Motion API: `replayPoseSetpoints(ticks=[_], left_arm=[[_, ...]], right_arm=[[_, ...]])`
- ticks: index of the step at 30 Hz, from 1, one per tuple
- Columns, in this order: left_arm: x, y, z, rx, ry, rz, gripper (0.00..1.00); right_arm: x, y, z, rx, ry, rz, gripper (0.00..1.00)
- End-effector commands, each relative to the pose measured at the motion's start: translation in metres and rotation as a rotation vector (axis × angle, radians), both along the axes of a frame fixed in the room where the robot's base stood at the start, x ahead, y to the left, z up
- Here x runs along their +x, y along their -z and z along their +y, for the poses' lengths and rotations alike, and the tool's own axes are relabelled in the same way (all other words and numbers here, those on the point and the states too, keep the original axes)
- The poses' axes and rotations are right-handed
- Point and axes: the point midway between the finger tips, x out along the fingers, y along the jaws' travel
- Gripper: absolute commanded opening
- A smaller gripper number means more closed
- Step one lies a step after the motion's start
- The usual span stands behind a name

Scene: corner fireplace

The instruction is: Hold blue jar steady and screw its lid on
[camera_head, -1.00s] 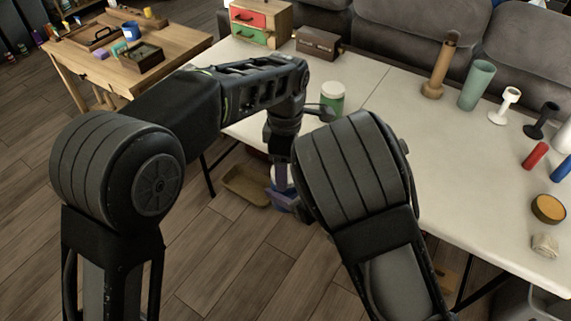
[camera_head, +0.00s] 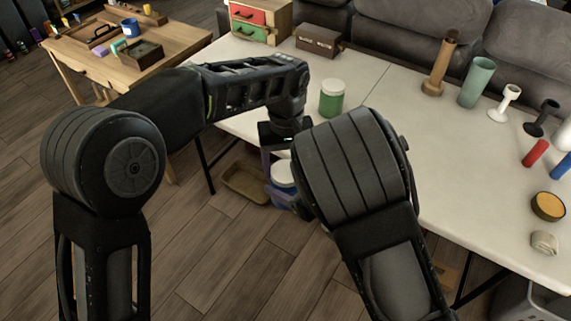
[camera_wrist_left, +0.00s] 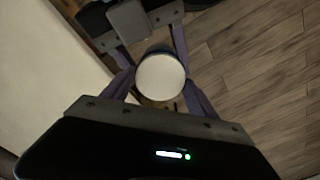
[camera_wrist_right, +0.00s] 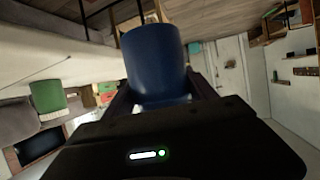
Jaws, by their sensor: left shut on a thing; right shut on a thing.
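The blue jar (camera_head: 283,194) is held off the table, in front of its near edge, with a round white lid (camera_head: 284,173) on its top. In the left wrist view the lid (camera_wrist_left: 160,77) is seen from above between the fingers of my left gripper (camera_wrist_left: 160,88), which is shut on it. In the right wrist view the blue jar (camera_wrist_right: 156,65) stands between the fingers of my right gripper (camera_wrist_right: 160,92), shut on its body. In the head view my right arm partly hides the jar. I cannot tell how tightly the lid is seated.
A white table (camera_head: 395,105) lies ahead, with a green jar (camera_head: 332,98) with a white lid near its left part. A wooden desk (camera_head: 165,50) is at left. A tan tray (camera_head: 246,184) is below.

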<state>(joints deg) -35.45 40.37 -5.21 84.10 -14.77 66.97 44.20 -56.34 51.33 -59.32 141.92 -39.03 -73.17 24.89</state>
Motion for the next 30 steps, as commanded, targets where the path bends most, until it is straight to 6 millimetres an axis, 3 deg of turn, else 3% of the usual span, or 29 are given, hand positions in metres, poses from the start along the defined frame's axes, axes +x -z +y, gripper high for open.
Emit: replayPoseSetpoints(ticks=[18,21,25,26,30], left_arm=[[-0.0018,0.0005,-0.0021,-0.005,1.776,-0.004,0.31],[-0.002,0.0003,-0.0024,-0.003,1.922,-0.005,0.31],[-0.0019,0.0002,-0.0023,-0.002,1.915,-0.005,0.31],[-0.0019,0.0002,-0.0023,-0.002,1.914,-0.005,0.7],[-0.002,0.0004,-0.0023,-0.003,1.913,-0.004,0.82]], right_arm=[[-0.0002,0.0006,-0.0007,-0.001,0.001,0.002,0.0],[-0.0002,0.0006,-0.0007,-0.002,0.001,0.003,0.0],[-0.0002,0.0007,-0.0007,-0.002,0.001,0.003,0.0],[-0.0002,0.0007,-0.0007,-0.002,0.001,0.003,0.0],[-0.0001,0.0004,-0.0005,-0.002,0.001,0.001,0.0]])
